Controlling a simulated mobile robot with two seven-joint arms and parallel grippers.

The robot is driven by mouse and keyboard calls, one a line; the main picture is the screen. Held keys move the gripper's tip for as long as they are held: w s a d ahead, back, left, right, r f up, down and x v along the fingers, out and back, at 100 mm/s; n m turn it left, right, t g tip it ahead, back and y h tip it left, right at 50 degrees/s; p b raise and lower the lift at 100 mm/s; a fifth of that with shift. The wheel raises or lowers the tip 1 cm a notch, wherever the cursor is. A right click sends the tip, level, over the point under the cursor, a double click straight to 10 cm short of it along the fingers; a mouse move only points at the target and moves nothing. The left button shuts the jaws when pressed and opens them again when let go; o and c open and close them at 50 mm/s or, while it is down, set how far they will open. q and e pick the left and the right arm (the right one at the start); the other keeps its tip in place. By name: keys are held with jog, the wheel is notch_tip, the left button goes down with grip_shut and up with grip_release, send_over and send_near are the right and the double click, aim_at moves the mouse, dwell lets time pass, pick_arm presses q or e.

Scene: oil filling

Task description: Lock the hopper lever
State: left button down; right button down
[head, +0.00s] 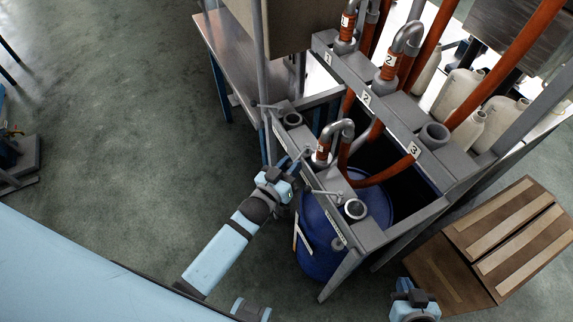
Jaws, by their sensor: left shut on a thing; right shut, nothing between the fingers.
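My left gripper (299,161) reaches in from the left to the near edge of the grey filling frame. It is shut on what looks like a small lever there, beside the curved metal nozzle labelled 3 (321,150). The fingers hide most of the lever, so its exact position cannot be told. Two other thin grey levers show on the same edge: one further back (266,106) and one nearer (325,193). My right gripper (414,296) is at the bottom right, away from the frame, shut and empty. Its fingertips are hard to make out.
A blue drum (319,246) stands under the frame (373,232). Orange hoses and nozzles 1 (347,22) and 2 (391,62) rise behind. Pale bottles (461,88) stand at the right. A cardboard box (490,245) lies near my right gripper.

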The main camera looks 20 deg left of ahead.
pick_arm(q)
jog(key=c, duration=1)
grip_release()
jog(key=shift+o, duration=0.2)
jog(key=shift+s+a+f, duration=0.1)
jog(key=shift+s, duration=0.35)
jog(key=b+v, duration=0.2)
jog(key=v, duration=1.1)
jog(key=shift+w, duration=0.15)
